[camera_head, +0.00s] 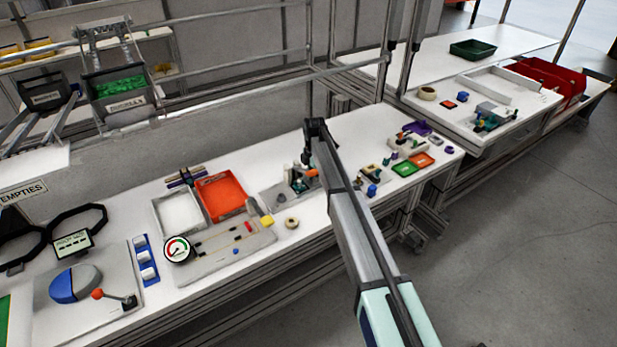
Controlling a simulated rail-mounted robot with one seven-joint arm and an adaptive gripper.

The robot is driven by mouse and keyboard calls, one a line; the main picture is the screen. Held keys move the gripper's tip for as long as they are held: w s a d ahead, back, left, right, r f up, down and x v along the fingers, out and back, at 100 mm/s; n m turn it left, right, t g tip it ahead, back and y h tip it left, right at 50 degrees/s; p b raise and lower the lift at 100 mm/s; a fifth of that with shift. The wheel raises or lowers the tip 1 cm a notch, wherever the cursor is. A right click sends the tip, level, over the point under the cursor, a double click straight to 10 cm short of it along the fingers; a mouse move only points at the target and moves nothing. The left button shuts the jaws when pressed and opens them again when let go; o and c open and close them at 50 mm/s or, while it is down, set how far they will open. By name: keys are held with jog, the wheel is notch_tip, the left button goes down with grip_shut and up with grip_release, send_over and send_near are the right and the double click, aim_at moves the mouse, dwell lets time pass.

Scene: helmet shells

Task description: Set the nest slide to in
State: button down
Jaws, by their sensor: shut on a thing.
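A grey fixture plate (273,199) with small dark, teal and metal parts lies on the middle of the long white bench. The nest slide appears to be among these parts, but it is too small and too covered to make out, and its position in or out cannot be told. My arm reaches in from the lower right and bends down over this fixture. My gripper (304,177) is down at the fixture, small and partly hidden by my arm. It is shut on a part there, apparently the nest slide. An orange piece (312,173) shows right beside it.
Left of the fixture are a red-orange tray (222,197), a white tray (178,213) and a board with a round gauge (177,250). A beige ring (292,223) lies in front.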

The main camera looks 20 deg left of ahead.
jog(key=shift+s+a+f, duration=0.1)
jog(key=shift+s+a, duration=0.05)
jog(key=shift+s, duration=0.1)
jog(key=c, duration=1.1)
grip_release()
notch_tip(320, 180, up, 12)
